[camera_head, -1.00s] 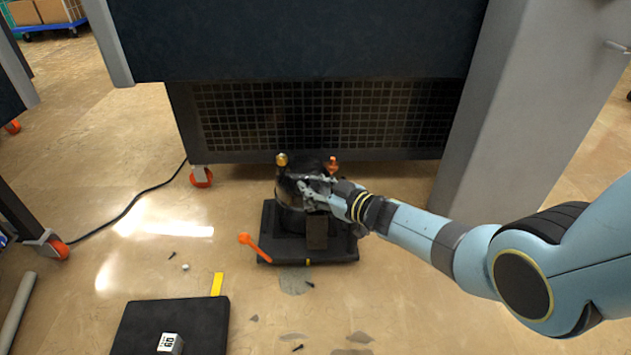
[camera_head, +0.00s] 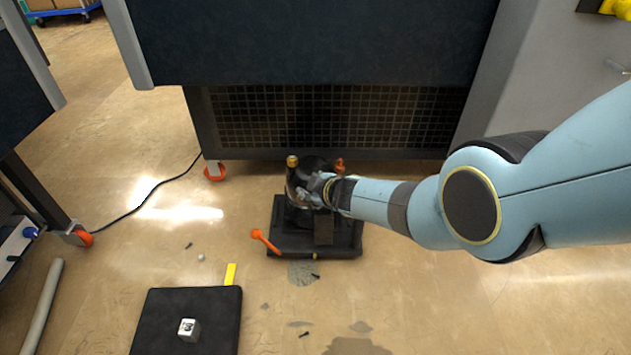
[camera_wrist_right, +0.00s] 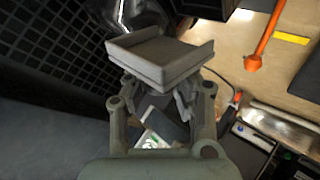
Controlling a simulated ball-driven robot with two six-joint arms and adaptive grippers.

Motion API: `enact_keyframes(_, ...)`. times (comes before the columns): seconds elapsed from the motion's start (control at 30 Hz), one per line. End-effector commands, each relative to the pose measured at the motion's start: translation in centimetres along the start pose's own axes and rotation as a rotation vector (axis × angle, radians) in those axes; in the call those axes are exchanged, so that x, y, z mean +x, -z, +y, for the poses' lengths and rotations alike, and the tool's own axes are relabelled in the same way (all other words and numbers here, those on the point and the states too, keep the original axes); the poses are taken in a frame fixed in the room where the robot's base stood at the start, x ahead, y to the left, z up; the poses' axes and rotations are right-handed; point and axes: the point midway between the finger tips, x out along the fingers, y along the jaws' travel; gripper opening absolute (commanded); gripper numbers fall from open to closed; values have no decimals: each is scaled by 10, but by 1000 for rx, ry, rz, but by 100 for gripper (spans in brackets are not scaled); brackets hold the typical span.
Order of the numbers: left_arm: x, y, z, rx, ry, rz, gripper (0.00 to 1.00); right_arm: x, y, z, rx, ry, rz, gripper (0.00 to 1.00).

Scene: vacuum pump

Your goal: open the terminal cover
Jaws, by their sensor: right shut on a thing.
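The vacuum pump (camera_head: 301,175) is a dark cylinder with a brass fitting on top, standing on a black base plate (camera_head: 290,243) on the floor. My right gripper (camera_head: 317,192) reaches it from the right and covers part of its front. In the right wrist view, my right gripper (camera_wrist_right: 162,95) is shut on a pale grey cover-like piece with raised edges, which I take to be the terminal cover (camera_wrist_right: 160,60). I cannot tell whether the cover is apart from the pump. My left gripper is not in view.
An orange-handled tool (camera_head: 265,241) leans by the base's left edge. A black mat (camera_head: 170,330) with a small white cube (camera_head: 189,329) lies at front left. Small screws and stains are on the floor. A large dark cabinet with a grille (camera_head: 340,118) stands behind the pump.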

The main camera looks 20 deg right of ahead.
Motion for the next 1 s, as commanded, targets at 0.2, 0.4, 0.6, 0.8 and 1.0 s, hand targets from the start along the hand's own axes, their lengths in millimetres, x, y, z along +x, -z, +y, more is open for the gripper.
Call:
enact_keyframes(0.2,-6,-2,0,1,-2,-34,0,4,5,-7,-126,4,-130,0)
enact_keyframes(0.4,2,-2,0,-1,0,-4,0,7,7,-11,-216,5,-220,0)
enact_keyframes(0.6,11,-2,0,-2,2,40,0,9,8,-14,-272,6,-277,0)
enact_keyframes(0.8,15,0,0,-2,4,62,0,9,9,-14,-296,7,-301,0)
enact_keyframes(1.0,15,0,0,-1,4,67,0,9,10,-14,-300,7,-306,0)
